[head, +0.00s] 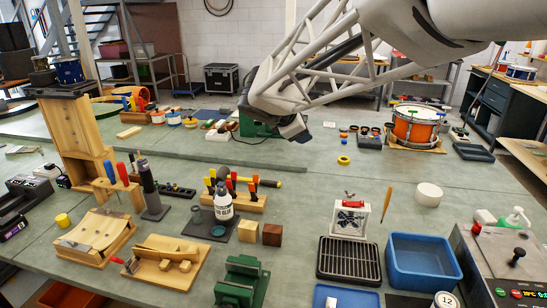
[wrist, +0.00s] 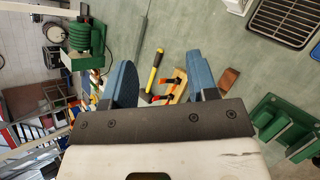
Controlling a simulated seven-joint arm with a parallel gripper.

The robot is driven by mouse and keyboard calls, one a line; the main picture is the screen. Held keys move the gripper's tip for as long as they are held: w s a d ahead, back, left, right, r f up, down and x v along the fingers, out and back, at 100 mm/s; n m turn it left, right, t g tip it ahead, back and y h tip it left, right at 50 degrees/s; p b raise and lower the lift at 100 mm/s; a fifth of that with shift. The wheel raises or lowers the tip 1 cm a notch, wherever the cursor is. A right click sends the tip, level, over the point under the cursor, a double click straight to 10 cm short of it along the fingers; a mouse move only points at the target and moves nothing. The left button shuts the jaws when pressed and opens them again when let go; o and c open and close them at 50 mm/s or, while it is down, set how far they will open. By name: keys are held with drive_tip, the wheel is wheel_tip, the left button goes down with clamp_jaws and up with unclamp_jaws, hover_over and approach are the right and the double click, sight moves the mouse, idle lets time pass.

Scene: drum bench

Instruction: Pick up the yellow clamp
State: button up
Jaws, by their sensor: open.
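Several upright clamps with yellow, red and black parts stand on a wooden rack (head: 250,206) at mid-bench in the head view. A yellow part (head: 213,174) shows near the rack's left end; I cannot tell for sure that it is the yellow clamp. My gripper (head: 296,129) is in the air above and behind the rack, apart from it. In the wrist view my gripper (wrist: 161,80) has its two blue fingers spread and nothing between them. Beyond them the rack (wrist: 179,92) shows small, with red-and-black clamps; the yellow clamp cannot be picked out there.
A white bottle (head: 223,202) stands in front of the rack. Wooden blocks (head: 247,231) and a green vise (head: 242,281) are nearer. A white-framed box (head: 350,218) is right.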

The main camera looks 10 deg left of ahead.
drive_tip(key=w+a+f+n+t+y, duration=0.25)
drive_tip(key=a+n, duration=0.45)
drive_tip(key=a, duration=1)
drive_tip(key=w+a+f+n+t+y, duration=0.25)
drive_tip(key=a+n, duration=0.45)
drive_tip(key=a, duration=1)
approach(207, 183)
drive_tip(key=w, duration=0.3)
drive_tip(key=shift+f+h, duration=0.3)
drive_tip(key=shift+x, duration=1.3)
drive_tip(key=shift+w+f, duration=0.1)
drive_tip(key=shift+f+x, duration=0.2)
drive_tip(key=shift+x, duration=2.25)
drive_tip(key=shift+a, duration=0.15)
